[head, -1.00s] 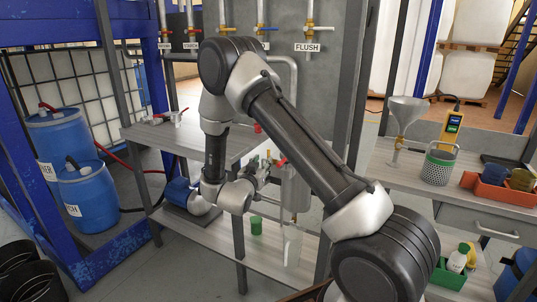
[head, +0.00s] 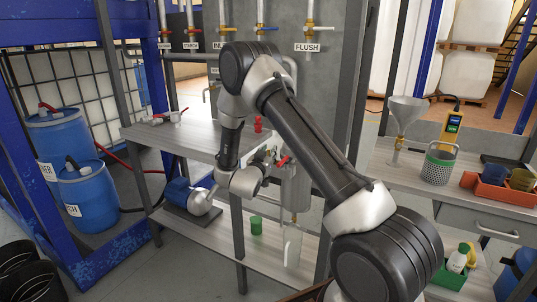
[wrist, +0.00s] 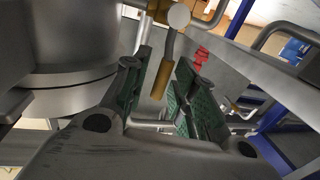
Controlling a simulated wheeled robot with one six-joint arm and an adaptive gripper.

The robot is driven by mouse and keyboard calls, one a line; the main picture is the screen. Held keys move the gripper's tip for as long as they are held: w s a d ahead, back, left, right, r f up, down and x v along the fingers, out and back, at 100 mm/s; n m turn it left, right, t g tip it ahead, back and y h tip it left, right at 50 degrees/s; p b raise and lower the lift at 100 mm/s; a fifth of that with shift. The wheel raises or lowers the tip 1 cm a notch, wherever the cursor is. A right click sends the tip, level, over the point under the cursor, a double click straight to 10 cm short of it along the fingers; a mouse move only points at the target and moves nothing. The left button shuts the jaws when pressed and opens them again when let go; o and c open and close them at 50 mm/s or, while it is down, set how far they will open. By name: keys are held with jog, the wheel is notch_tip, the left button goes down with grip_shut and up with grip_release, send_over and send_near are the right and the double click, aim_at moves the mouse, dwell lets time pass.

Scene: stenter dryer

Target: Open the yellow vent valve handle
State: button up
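The yellow handle (wrist: 162,78) shows in the wrist view as a short yellow grip on a grey lever, hanging below a pale round knob. My gripper (wrist: 160,88) is open, with its green-padded fingers on either side of this handle. A gap shows on both sides of the grip, and I cannot tell whether either pad touches it. In the head view my wrist is beside the grey cylindrical vessel (head: 296,190). There my fingers and the yellow handle are largely hidden among the fittings.
The grey vessel wall (wrist: 75,40) is close on the left in the wrist view. A red-handled valve (head: 283,161) sits on the vessel's top fittings. A red object (head: 258,124) stands on the upper shelf, a blue pump (head: 178,190) and green cup (head: 256,226) on the lower.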

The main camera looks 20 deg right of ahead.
grip_shut()
jog(key=shift+w+a+n, duration=0.1)
jog(key=shift+n, duration=0.2)
jog(key=w+a+f+n+g, duration=0.3)
jog(key=w+f+n, duration=0.1)
jog(key=n, duration=1)
jog(key=shift+w+a+f+g, duration=0.25)
jog(key=shift+a+f+g, duration=0.1)
jog(key=shift+f, duration=0.45)
jog(key=shift+n, duration=0.3)
jog(key=shift+o, duration=1.8)
grip_release()
